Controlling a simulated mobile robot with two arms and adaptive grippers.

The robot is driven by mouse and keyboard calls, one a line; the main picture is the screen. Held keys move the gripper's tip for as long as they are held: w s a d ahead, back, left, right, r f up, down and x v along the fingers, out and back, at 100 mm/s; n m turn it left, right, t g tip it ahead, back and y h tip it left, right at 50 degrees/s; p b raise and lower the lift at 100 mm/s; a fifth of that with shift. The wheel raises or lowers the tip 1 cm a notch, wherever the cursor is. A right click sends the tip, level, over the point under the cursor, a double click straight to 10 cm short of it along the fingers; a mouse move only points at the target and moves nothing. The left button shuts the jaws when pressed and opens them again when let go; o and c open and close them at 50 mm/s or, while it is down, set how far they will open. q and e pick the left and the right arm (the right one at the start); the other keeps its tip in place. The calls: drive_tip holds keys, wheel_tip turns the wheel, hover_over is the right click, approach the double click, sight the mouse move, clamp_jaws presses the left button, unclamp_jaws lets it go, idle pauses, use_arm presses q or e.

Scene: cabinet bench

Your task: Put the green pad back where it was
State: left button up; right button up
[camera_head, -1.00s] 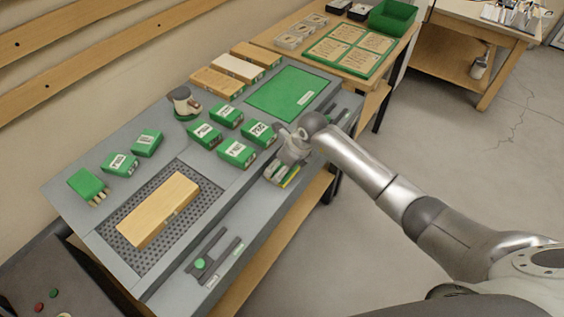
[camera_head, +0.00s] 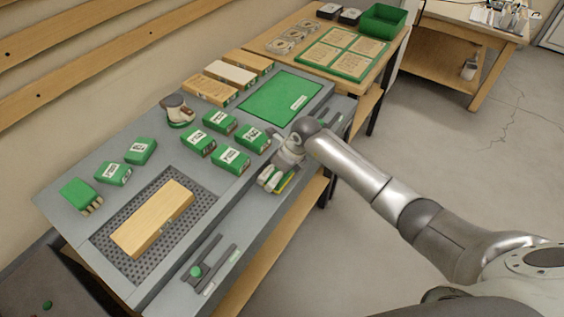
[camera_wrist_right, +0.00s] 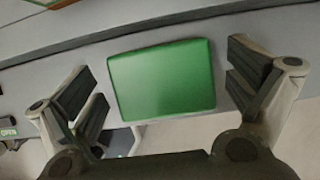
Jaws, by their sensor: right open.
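A green, flat, rectangular pad (camera_wrist_right: 162,78) shows in the right wrist view between the two fingers of my right gripper (camera_wrist_right: 165,92). There is a visible gap on both sides of it. In the head view my right gripper (camera_head: 274,178) is at the front edge of the grey bench, to the right of the green boxes. It is open. Only a sliver of green and yellow shows beside its fingers there, and the rest is hidden. My left gripper is not in view.
Several green boxes (camera_head: 229,160) stand left of my right gripper. A large green mat (camera_head: 280,97) lies behind it. A wooden block (camera_head: 152,218) rests on the perforated plate (camera_head: 105,236). A slider with a green knob (camera_head: 196,271) is at the front edge.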

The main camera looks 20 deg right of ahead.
drive_tip(key=b+v, duration=0.2)
drive_tip(key=v, duration=0.9)
drive_tip(key=shift+s+r+b, duration=0.2)
drive_tip(key=shift+r+b, duration=0.15)
drive_tip(key=shift+b, duration=0.05)
drive_tip(key=shift+d, duration=0.1)
